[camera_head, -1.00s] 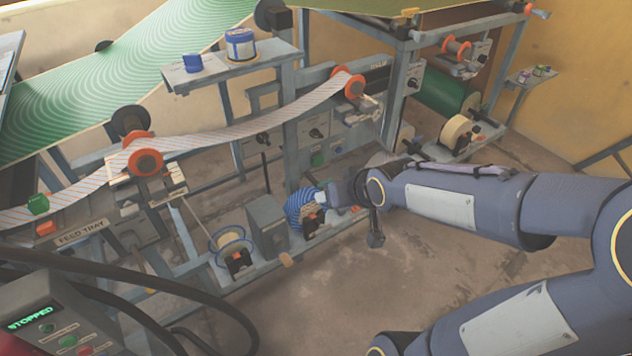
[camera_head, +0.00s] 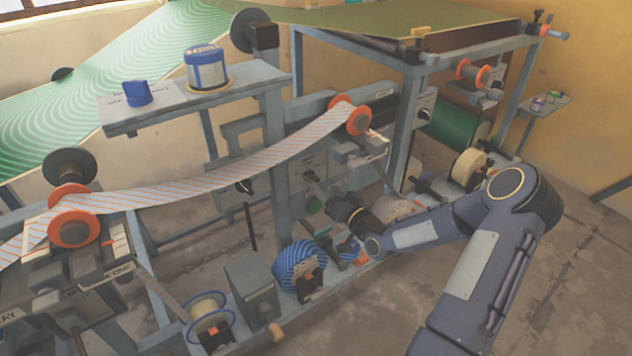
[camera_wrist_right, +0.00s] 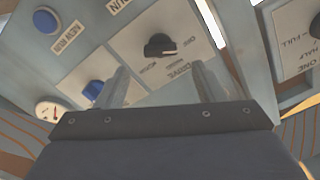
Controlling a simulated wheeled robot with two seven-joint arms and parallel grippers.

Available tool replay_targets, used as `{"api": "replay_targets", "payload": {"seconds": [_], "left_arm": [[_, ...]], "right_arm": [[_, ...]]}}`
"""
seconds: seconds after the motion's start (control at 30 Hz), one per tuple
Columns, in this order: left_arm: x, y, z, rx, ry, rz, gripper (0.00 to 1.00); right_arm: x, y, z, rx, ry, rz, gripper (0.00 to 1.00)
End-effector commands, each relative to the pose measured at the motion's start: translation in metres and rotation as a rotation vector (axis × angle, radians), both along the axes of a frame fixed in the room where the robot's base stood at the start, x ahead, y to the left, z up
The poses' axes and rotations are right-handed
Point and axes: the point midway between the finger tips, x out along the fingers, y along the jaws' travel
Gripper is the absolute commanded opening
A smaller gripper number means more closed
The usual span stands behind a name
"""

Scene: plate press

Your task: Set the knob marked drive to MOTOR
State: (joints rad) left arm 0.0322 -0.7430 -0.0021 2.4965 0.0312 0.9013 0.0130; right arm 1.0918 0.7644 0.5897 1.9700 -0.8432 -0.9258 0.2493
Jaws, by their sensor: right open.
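The drive knob (camera_wrist_right: 160,45) is black with a bar-shaped grip on a pale panel. Its plate shows upside down in the right wrist view, with DRIVE readable and smaller position words less clear. I cannot tell surely which word it points to. In the head view the knob (camera_head: 311,177) sits on the grey panel below the striped web. My right gripper (camera_wrist_right: 161,84) is open, its fingers apart and empty, with the knob showing beyond and between them. In the head view the gripper (camera_head: 334,198) is close to that panel, at its lower right. My left gripper is out of view.
Blue buttons (camera_wrist_right: 93,90) and a small gauge (camera_wrist_right: 47,109) sit near the knob. Another knob (camera_wrist_right: 315,25) with ONE, HALF and FULL marks is to its right in the wrist view. The striped web (camera_head: 210,185) crosses above; a blue striped roll (camera_head: 298,265) stands below.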

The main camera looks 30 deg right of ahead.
Motion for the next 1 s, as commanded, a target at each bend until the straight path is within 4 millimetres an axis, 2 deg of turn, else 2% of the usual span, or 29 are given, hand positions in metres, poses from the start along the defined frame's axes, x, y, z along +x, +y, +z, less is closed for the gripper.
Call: {"api": "replay_targets", "payload": {"seconds": [0.1,0.33,0.5,0.73,1.0], "left_arm": [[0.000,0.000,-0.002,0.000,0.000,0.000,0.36],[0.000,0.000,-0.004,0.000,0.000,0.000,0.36],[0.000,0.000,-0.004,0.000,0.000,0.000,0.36],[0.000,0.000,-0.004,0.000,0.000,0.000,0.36],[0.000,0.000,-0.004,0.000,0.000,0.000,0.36]], "right_arm": [[0.021,0.003,0.000,-0.001,-0.002,0.003,0.63],[0.053,0.005,0.000,-0.001,0.000,0.001,0.63],[0.062,0.006,0.000,0.000,0.004,0.001,0.63],[0.062,0.006,0.000,0.000,0.004,0.001,0.63],[0.062,0.006,0.000,-0.001,0.004,0.001,0.27]]}}
